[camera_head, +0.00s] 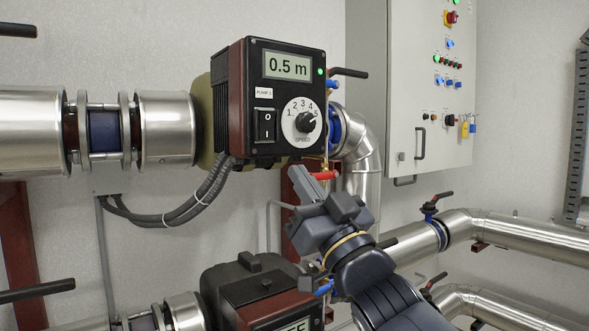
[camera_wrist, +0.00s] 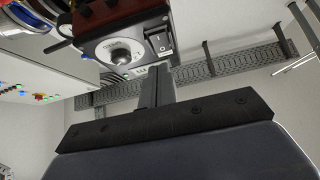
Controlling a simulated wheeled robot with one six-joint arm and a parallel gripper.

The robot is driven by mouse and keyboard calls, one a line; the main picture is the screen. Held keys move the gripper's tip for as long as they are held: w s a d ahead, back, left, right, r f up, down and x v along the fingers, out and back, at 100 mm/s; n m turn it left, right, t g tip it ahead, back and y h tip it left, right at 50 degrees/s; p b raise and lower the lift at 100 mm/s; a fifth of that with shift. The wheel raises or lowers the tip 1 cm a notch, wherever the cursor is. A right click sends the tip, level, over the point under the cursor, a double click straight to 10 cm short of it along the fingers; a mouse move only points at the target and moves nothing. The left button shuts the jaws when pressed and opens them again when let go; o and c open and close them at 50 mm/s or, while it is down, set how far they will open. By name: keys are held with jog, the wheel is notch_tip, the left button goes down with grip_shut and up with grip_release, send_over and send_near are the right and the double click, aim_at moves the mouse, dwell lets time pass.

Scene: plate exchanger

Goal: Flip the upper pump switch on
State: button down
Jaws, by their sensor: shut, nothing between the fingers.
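The upper pump (camera_head: 282,95) is a black and dark red box labelled PUMP 1, with a lit display (camera_head: 288,66) reading 0.5 m and a green light. Its black rocker switch (camera_head: 265,125) has marks on its upper and lower halves; I cannot tell which half is pressed in. The speed knob (camera_head: 305,122) is right of the switch. My gripper (camera_head: 298,180) is shut and empty, below the pump's front, apart from the switch. In the wrist view the switch (camera_wrist: 159,41) shows beyond my gripper's fingers (camera_wrist: 156,75), and the pump appears turned over.
A lower pump (camera_head: 255,285) is below, partly hidden by the frame edge. A red-handled valve (camera_head: 323,175) is close to my gripper. Grey cables (camera_head: 190,205) hang left of the pump. Steel pipes (camera_head: 520,240) run at right, and a control cabinet (camera_head: 430,80) is on the wall.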

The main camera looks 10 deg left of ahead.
jog(key=f, duration=0.1)
jog(key=s+d+f, duration=0.1)
jog(key=d+f+b, duration=0.1)
jog(key=shift+s+f, duration=0.25)
jog(key=shift+s, duration=0.1)
